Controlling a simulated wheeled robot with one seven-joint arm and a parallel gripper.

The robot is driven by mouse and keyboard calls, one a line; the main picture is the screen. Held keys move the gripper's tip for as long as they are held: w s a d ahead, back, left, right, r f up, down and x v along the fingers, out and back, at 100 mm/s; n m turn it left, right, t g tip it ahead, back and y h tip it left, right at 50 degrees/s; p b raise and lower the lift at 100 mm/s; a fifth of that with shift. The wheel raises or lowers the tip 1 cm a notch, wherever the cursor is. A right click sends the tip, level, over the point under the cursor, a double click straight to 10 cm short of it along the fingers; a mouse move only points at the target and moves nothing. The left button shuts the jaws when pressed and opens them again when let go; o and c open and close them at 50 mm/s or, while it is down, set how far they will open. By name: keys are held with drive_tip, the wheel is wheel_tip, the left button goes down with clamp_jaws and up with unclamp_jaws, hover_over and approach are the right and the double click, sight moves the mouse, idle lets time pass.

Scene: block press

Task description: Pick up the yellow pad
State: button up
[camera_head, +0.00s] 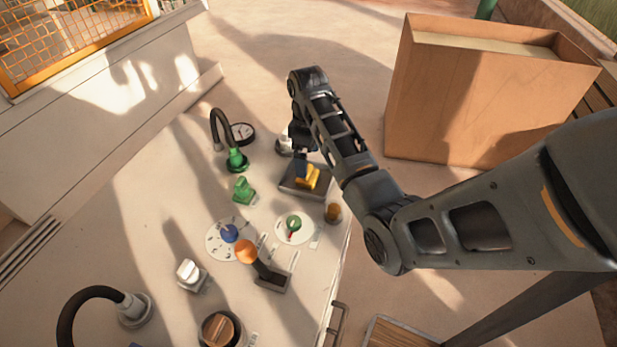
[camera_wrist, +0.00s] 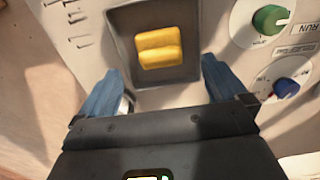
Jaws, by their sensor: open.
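The yellow pad (camera_wrist: 160,48) lies in a dark square tray (camera_wrist: 120,20) on the pale panel. In the head view the yellow pad (camera_head: 307,177) sits on the dark tray (camera_head: 298,193) near the panel's right edge. My gripper (camera_wrist: 163,85) is open and empty, with blue fingers to the left and right, a little short of the pad in the wrist view. In the head view my gripper (camera_head: 301,165) is right above or beside the pad and partly covers it. I cannot tell the exact height between them.
A green knob (camera_wrist: 271,19) and a blue knob (camera_wrist: 286,88) are on the panel beside the tray. A small amber-filled cup (camera_head: 333,212), an orange-ball lever (camera_head: 247,252) and a green block (camera_head: 243,190) stand nearby. A large cardboard box (camera_head: 440,105) is at the right.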

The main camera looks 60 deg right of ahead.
wheel_tip(320, 180, down, 7)
drive_tip(key=shift+r, duration=0.1)
idle(0.3)
drive_tip(key=shift+c, duration=0.2)
drive_tip(key=c, duration=1.1)
drive_tip(key=shift+r, duration=0.15)
drive_tip(key=shift+r, duration=0.6)
wheel_tip(320, 180, up, 3)
drive_tip(key=shift+w+f, duration=0.1)
drive_tip(key=s+d+r, duration=0.3)
drive_tip(key=s+r, duration=0.3)
drive_tip(key=s, duration=0.5)
drive_tip(key=shift+s+r+p, duration=0.2)
drive_tip(key=shift+r+p, duration=0.2)
